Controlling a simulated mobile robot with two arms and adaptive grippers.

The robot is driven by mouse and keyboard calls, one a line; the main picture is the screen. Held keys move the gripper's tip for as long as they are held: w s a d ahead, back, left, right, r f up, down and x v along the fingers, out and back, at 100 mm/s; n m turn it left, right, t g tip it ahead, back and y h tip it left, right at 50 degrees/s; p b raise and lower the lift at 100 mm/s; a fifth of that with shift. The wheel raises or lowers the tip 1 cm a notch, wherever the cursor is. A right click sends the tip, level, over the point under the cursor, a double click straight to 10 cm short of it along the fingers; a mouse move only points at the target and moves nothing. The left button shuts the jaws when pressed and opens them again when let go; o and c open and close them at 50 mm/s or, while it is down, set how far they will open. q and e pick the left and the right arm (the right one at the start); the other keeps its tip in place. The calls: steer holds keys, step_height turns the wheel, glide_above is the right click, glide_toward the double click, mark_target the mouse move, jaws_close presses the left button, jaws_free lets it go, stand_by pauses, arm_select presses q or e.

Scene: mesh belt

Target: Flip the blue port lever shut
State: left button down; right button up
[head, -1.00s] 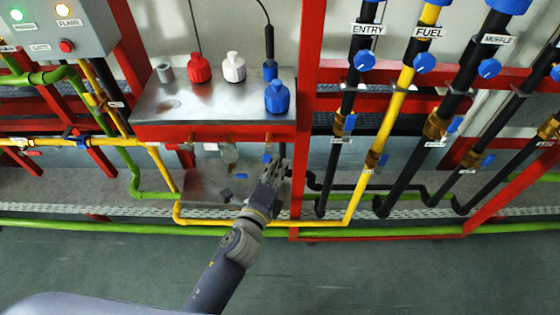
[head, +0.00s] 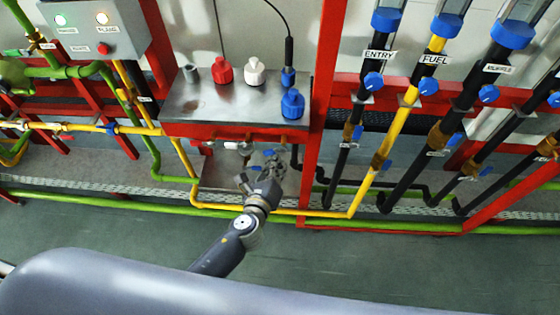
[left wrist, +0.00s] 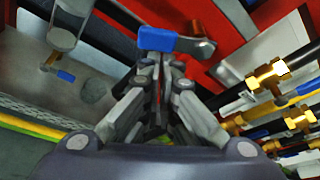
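A blue lever (left wrist: 168,40) with a metal stem shows in the left wrist view, just past my fingertips and across them. Its blue also shows in the head view (head: 268,153), under the front edge of the steel-topped red bench (head: 235,131). My left gripper (head: 268,163) is below that edge. In the left wrist view its two fingers (left wrist: 162,68) are together, with no object seen between them. Whether the tips touch the lever cannot be told. My right gripper is not in view.
A second blue handle (left wrist: 65,76) hangs from a pipe at left in the wrist view. A red post (head: 318,130) and a yellow pipe (head: 405,110) stand to the right.

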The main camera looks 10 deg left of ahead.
arm_select(q)
steer(key=shift+a+r+p, duration=0.5)
steer(key=shift+a+r, duration=0.05)
steer(key=shift+a, duration=0.3)
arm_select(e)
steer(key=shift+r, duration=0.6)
arm_select(q)
steer(key=shift+r, duration=0.15)
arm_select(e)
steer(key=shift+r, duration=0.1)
arm_select(q)
steer(key=shift+w, duration=0.1)
